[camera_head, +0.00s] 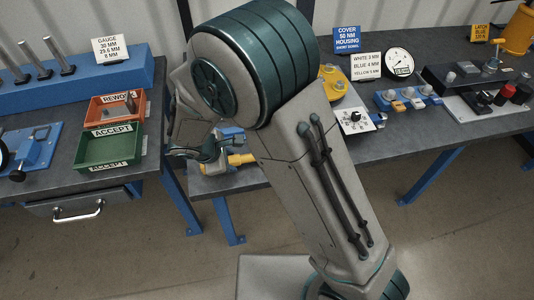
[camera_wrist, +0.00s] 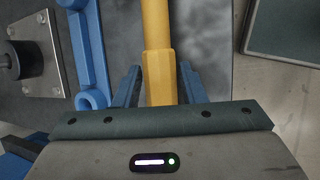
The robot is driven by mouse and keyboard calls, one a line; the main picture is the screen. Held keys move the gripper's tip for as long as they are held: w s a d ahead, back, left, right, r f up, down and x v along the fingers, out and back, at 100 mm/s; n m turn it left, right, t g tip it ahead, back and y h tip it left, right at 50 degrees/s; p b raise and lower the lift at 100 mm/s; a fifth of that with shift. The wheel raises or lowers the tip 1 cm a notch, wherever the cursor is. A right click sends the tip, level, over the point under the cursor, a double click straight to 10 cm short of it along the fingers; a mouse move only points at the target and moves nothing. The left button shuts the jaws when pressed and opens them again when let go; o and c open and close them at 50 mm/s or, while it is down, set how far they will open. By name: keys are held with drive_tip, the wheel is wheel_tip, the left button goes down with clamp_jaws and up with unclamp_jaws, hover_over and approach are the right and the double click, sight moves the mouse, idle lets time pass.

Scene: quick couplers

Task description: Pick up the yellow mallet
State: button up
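The yellow mallet's handle (camera_wrist: 157,70) runs upward through the middle of the wrist view; its head is out of that view. In the head view a yellow piece (camera_head: 240,159), apparently the mallet, lies on the middle bench, partly hidden by my arm. My gripper (camera_wrist: 160,75) has one finger on each side of the handle. Narrow gaps seem to show between handle and fingers, so it looks open around the handle. In the head view my gripper (camera_head: 195,153) is low over the bench beside the yellow piece, largely covered by my arm.
A blue bar with a ring end (camera_wrist: 90,60) lies left of the handle, close to the left finger. A metal plate with a black knob (camera_wrist: 22,60) is farther left. A white dial block (camera_head: 354,120) stands at right.

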clamp_jaws()
drive_tip(key=shift+r, duration=0.4)
drive_tip(key=r, duration=0.3)
drive_tip(key=shift+d+r+b, duration=0.2)
drive_tip(key=shift+r+b, duration=0.15)
drive_tip(key=s+d+r, duration=0.1)
drive_tip(key=d+r, duration=0.2)
drive_tip(key=d, duration=0.2)
drive_tip(key=s+d+r+b, duration=0.1)
drive_tip(key=s+d+r, duration=0.1)
drive_tip(key=d, duration=0.3)
drive_tip(key=shift+s+d+r, duration=0.2)
drive_tip(key=shift+d+r, duration=0.2)
drive_tip(key=shift+r, duration=0.4)
drive_tip(key=shift+c, duration=0.6)
unclamp_jaws()
clamp_jaws()
